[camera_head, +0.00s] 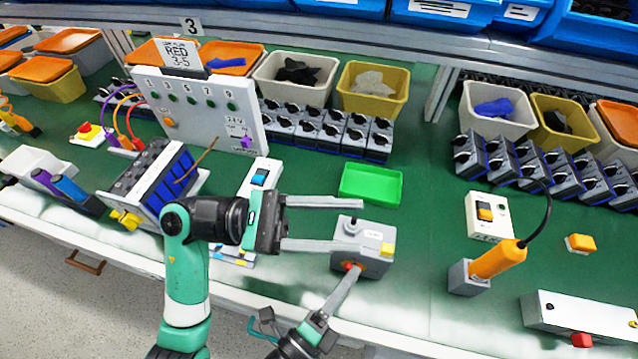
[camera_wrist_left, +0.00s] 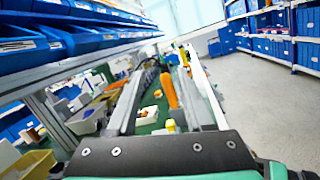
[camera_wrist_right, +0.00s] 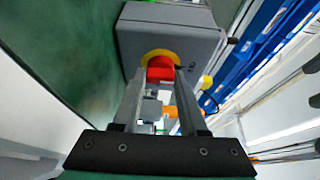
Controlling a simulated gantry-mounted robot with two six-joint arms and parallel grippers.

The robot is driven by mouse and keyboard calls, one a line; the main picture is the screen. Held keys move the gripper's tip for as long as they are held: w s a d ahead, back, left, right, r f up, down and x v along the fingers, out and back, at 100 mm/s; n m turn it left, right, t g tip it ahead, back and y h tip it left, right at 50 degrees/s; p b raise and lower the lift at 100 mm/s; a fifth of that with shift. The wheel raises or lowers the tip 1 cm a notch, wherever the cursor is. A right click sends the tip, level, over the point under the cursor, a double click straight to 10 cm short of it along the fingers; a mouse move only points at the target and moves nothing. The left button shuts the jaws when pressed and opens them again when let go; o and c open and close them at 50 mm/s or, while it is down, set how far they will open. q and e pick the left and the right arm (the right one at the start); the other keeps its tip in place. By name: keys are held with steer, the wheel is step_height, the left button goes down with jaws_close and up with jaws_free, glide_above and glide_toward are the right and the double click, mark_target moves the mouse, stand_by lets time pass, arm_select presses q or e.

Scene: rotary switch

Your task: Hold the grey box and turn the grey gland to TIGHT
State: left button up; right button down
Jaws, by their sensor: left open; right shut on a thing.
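The grey box (camera_head: 375,262) stands on the green bench near the front edge. It has a pale label and yellow piece on top, and a red knob (camera_wrist_right: 160,68) in a yellow ring on its front. A small grey round part, perhaps the gland (camera_head: 352,226), shows on top; its setting is unreadable. My left gripper (camera_head: 348,224) is open, its fingers reaching toward the box from the left; contact cannot be told. My right gripper (camera_head: 350,271) comes from below and is shut on the red knob. The fingers flank that knob in the right wrist view.
A green tray (camera_head: 371,184) lies behind the box. An orange-handled tool (camera_head: 497,260) stands to the right, below a white switch box (camera_head: 488,215). A blue-black module (camera_head: 155,182) and a white panel (camera_head: 205,108) are at left. Bench between box and tool is clear.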

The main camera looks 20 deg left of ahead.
arm_select(q)
steer(key=s+r+h, duration=0.2)
steer(key=s+r, duration=0.1)
steer(key=r, duration=0.4)
steer(key=s+r+m+h, duration=0.1)
steer(key=s+r+h, duration=0.2)
steer(key=r, duration=0.5)
steer(key=shift+s+a+r, duration=0.25)
steer(key=shift+a, duration=0.15)
steer(key=shift+o, duration=0.2)
